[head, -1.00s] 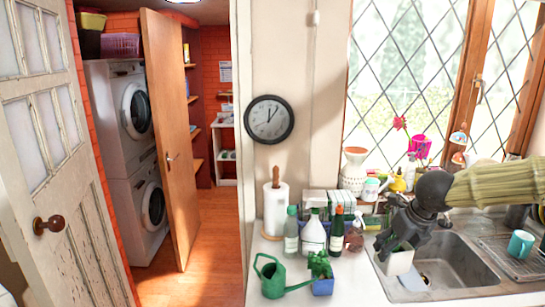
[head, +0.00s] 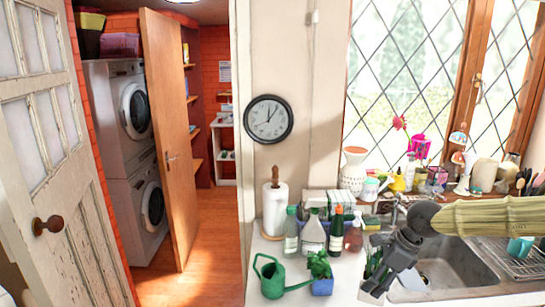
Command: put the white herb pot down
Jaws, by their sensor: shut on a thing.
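The white herb pot (head: 371,292) shows low in the head view, left of the sink and over the white counter. Its green leaves (head: 373,262) show just above it, beside my fingers. My gripper (head: 383,279) is shut on the pot and hides its right side. The pot looks a little tilted. I cannot tell whether its base touches the counter.
A blue pot with a green plant (head: 322,286) stands just left of the white pot. A green watering can (head: 272,279) is further left. Several bottles (head: 313,238) stand behind. The sink (head: 445,262) lies to the right. Some bare counter (head: 345,285) separates the two pots.

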